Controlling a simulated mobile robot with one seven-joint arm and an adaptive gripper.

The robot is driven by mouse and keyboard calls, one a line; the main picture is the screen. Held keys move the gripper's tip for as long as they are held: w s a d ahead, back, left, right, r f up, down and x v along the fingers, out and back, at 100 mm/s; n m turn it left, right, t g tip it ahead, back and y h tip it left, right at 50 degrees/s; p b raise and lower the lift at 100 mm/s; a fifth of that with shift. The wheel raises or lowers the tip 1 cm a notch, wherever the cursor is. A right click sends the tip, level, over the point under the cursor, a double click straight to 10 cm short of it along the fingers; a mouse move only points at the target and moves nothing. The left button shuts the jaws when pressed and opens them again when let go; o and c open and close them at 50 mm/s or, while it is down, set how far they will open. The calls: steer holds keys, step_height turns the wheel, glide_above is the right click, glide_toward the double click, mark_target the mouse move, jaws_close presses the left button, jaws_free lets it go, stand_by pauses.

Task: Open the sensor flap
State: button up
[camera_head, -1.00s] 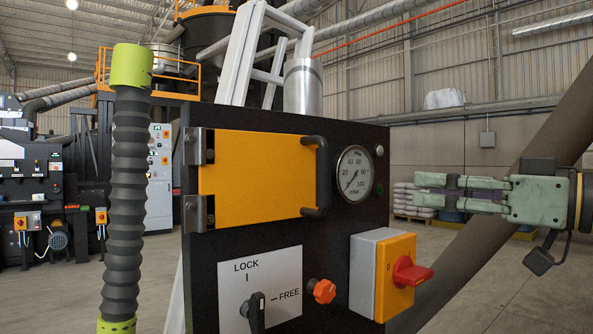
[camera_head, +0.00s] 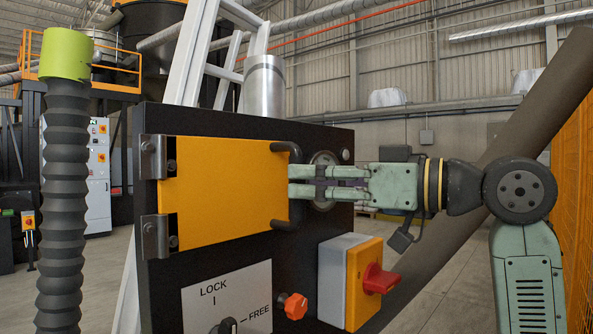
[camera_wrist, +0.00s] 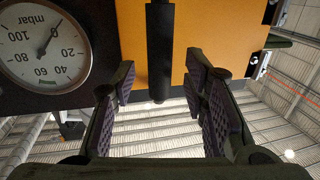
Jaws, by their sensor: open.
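The sensor flap (camera_head: 215,195) is an orange plate on a black panel, with two metal hinges at its left edge. It looks shut against the panel. Its black bar handle (camera_head: 292,152) stands at its right edge. My gripper (camera_head: 290,182) comes in from the right, level with the handle's middle, with its tips at the handle. In the wrist view the handle (camera_wrist: 160,45) lies between the open, padded fingers, with gaps showing on both sides. I see no clear contact. The fingers hide part of the handle in the head view.
A round mbar gauge (camera_wrist: 43,43) sits beside the handle, mostly hidden behind my gripper in the head view. Below are a red rotary switch (camera_head: 380,280) on its box, an orange-red knob (camera_head: 296,306) and a LOCK/FREE selector (camera_head: 227,326). A ribbed hose (camera_head: 64,190) stands left.

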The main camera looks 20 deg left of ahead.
mark_target(250, 190)
steer(key=shift+w+a+p, duration=0.15)
steer(key=shift+a, duration=0.65)
steer(key=shift+w+a+p, duration=0.1)
steer(key=shift+a+p, duration=0.05)
steer(key=shift+a, duration=0.65)
jaws_close()
